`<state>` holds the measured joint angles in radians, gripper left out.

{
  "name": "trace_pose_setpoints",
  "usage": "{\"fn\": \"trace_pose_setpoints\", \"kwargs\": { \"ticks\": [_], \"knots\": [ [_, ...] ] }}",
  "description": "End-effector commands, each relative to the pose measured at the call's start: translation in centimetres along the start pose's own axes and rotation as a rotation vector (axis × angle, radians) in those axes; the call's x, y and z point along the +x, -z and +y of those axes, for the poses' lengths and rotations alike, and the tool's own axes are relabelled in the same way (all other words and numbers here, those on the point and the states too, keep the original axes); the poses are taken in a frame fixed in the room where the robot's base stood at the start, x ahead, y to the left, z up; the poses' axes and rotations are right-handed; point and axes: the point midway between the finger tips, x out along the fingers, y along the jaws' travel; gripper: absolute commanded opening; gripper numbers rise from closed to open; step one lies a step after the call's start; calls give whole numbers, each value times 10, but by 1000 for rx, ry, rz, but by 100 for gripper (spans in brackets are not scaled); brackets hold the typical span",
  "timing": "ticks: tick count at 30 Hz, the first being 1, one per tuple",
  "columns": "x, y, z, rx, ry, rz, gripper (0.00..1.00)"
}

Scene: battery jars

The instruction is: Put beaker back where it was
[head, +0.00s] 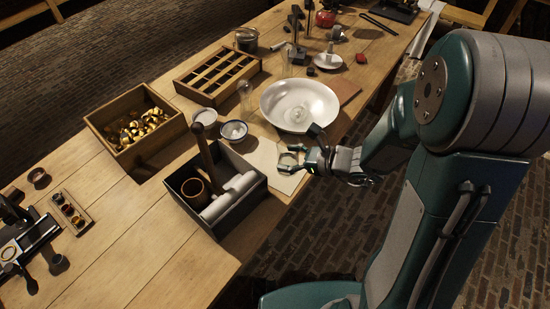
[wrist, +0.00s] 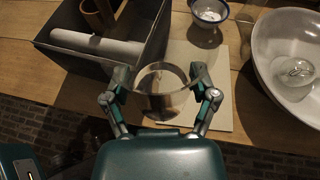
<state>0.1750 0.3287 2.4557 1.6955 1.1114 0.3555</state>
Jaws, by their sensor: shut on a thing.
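My gripper (head: 312,157) is shut on a clear glass beaker (wrist: 162,88), with one finger on each side of it in the wrist view. In the head view the beaker (head: 288,160) shows only as a small rim at the fingertips. The beaker looks upright and is above or over a pale sheet (wrist: 212,95) on the table's near edge. Whether its base touches the sheet is hidden. The sheet also shows in the head view (head: 265,159), between the dark box and the big white bowl.
A dark open box (head: 244,206) with a brown pot and white rolls stands left of my gripper. A wide white bowl (head: 273,104) holding a glass piece is to the right. A small blue-rimmed bowl (wrist: 208,12) sits beyond the sheet. The table edge is close.

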Motion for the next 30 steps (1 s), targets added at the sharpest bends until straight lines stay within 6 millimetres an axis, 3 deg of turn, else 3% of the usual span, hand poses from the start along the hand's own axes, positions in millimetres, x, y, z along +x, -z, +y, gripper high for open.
{"fn": "trace_pose_setpoints", "kwargs": {
  "ticks": [8, 15, 23, 30],
  "knots": [
    [50, 9, -36, 0, -2, 0, 19],
    [83, 34, -54, 2, -1, 1, 19],
    [101, 48, -65, 0, 1, 0, 19],
    [115, 75, -66, 1, 1, 2, 18]
  ]
}}
